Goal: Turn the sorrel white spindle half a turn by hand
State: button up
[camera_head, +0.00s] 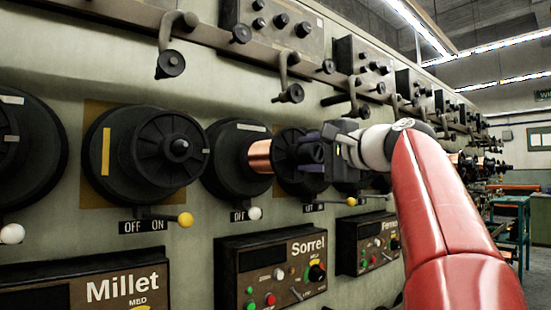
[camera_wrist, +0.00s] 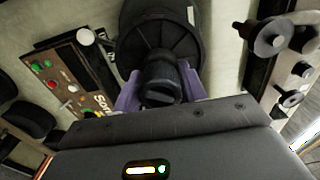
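The sorrel white spindle is the black spool with a white mark on its back disc (camera_head: 232,165), copper wire (camera_head: 258,156) and a black front flange (camera_head: 297,165). It stands above the Sorrel panel (camera_head: 268,272). In the wrist view its ribbed flange (camera_wrist: 158,35) and black hub (camera_wrist: 160,82) face me. My gripper (camera_head: 313,155) is at the hub. Its purple fingers, also in the wrist view (camera_wrist: 160,92), lie on either side of the hub, close against it. I cannot tell whether they press on it. The fingertips are partly hidden.
The Millet spool (camera_head: 163,150) is at left. Hanging guides (camera_head: 290,93) project above.

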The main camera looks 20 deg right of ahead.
jog(key=shift+c, duration=1)
jog(key=shift+f+n+b, duration=0.15)
jog(key=shift+n+b, duration=0.35)
jog(key=shift+n, duration=0.7)
jog(key=n+b, duration=0.1)
jog(key=n, duration=0.3)
jog(key=shift+n, duration=0.4)
jog(key=n+b, duration=0.1)
jog(key=n, duration=0.7)
jog(key=shift+n+b, duration=0.4)
jog(key=o, duration=1.1)
jog(key=shift+c, duration=0.2)
